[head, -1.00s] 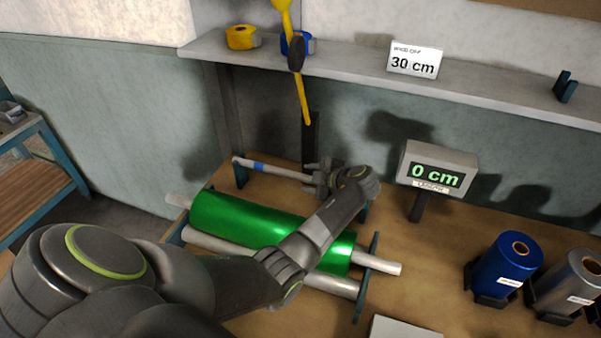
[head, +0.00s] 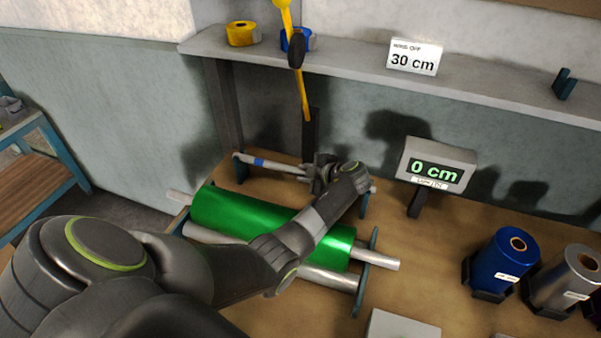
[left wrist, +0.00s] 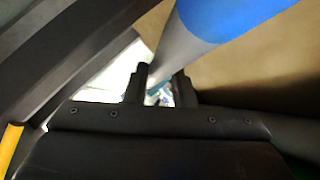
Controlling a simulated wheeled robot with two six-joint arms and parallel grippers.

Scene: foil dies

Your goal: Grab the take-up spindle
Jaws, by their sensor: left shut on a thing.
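The take-up spindle (head: 283,167) is a thin grey rod with a blue band, lying across two dark supports behind the green roll. My left gripper (head: 312,172) is shut on the spindle, right of the blue band. In the left wrist view the spindle (left wrist: 185,45) runs up from between the two fingers (left wrist: 160,88), with its blue band at the top. The spindle's right part is mostly hidden behind my gripper. My right gripper is in neither view.
The green foil roll (head: 240,220) lies in front of the spindle, partly under my left arm. A display reading 0 cm (head: 436,171) stands to the right. A yellow lever (head: 302,90) rises behind. Blue (head: 500,262) and silver (head: 568,280) rolls stand at the right.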

